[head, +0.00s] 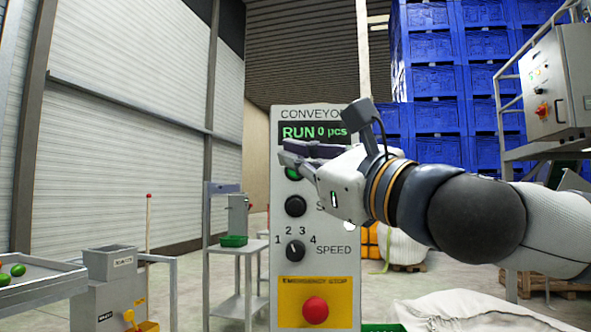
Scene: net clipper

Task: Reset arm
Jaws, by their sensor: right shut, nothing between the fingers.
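My right arm comes in from the right, and its gripper (291,156) is shut and empty in front of a grey conveyor control panel (342,268). The fingers point left and lie over the panel's upper part, just below the display (312,132), which reads "RUN 0 pcs". They partly cover a green button (292,173). I cannot tell whether the fingertips touch it. Below are a black knob (295,206), a black speed knob (295,250) and a red emergency stop button (315,310) on a yellow plate. My left gripper is not in view.
A tray with green fruit (17,270) and a grey machine (107,290) stand at the left. A metal stand (238,247) is behind. Blue crates (435,82) are stacked at the back right. A white sack (470,312) lies at the lower right.

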